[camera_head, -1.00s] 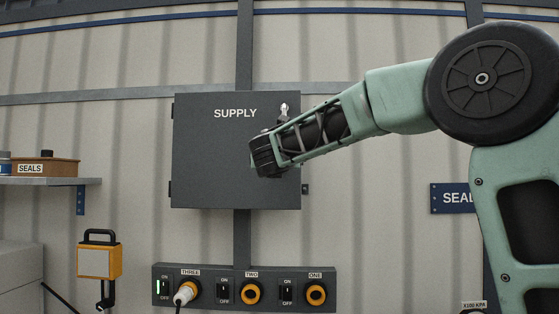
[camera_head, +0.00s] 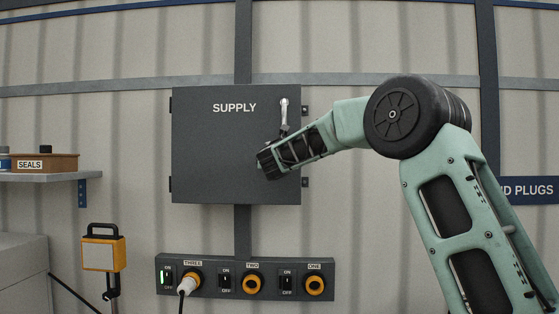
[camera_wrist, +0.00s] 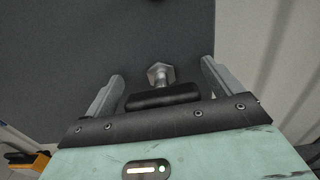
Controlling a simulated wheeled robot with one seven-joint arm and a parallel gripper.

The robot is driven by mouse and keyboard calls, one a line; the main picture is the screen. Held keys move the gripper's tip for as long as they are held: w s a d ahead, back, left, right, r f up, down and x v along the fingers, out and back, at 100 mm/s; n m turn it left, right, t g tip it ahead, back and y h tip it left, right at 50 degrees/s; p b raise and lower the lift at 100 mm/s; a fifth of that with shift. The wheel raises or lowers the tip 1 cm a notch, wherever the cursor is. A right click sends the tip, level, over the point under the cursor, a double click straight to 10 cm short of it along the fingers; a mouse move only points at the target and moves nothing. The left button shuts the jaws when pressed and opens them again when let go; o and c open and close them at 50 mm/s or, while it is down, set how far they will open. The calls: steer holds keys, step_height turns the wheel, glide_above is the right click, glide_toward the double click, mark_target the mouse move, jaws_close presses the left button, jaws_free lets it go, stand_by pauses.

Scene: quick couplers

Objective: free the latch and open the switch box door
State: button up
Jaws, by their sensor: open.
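The dark grey switch box (camera_head: 215,150), marked SUPPLY, hangs on the wall with its door shut. A metal latch handle (camera_head: 284,113) stands upright near the upper right of the door. My gripper (camera_head: 266,164) is in front of the door's lower right part, below the latch. In the wrist view my gripper (camera_wrist: 163,90) is open, a finger on each side. A hexagonal metal piece (camera_wrist: 160,74) shows between the fingers against the grey door, apart from both; it looks like part of the latch. My arm hides some of the door's right edge.
Below the box is a socket strip (camera_head: 209,286) with several switches and orange sockets, one holding a white plug (camera_head: 189,284). At left are a shelf (camera_head: 50,178) with a SEALS box (camera_head: 48,163) and an orange lamp (camera_head: 102,252). The wall between is clear.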

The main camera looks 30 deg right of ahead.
steer(key=c, duration=1)
steer(key=shift+f+b, duration=0.15)
steer(key=shift+b, duration=0.4)
steer(key=shift+f+m+b, duration=0.1)
steer(key=shift+m+b, duration=0.3)
steer(key=m+b, duration=0.2)
steer(key=b, duration=0.1)
steer(key=shift+f, duration=0.1)
steer(key=m+b, duration=0.2)
steer(key=b, duration=0.1)
steer(key=m+b, duration=0.3)
steer(key=shift+s+d+m, duration=0.15)
steer(key=shift+m, duration=0.15)
steer(key=m+b, duration=0.4)
steer(key=shift+d+m, duration=0.1)
steer(key=shift+m, duration=0.2)
steer(key=m+b, duration=0.3)
steer(key=m, duration=0.1)
steer(key=shift+s+f+m, duration=0.1)
steer(key=shift+m, duration=0.3)
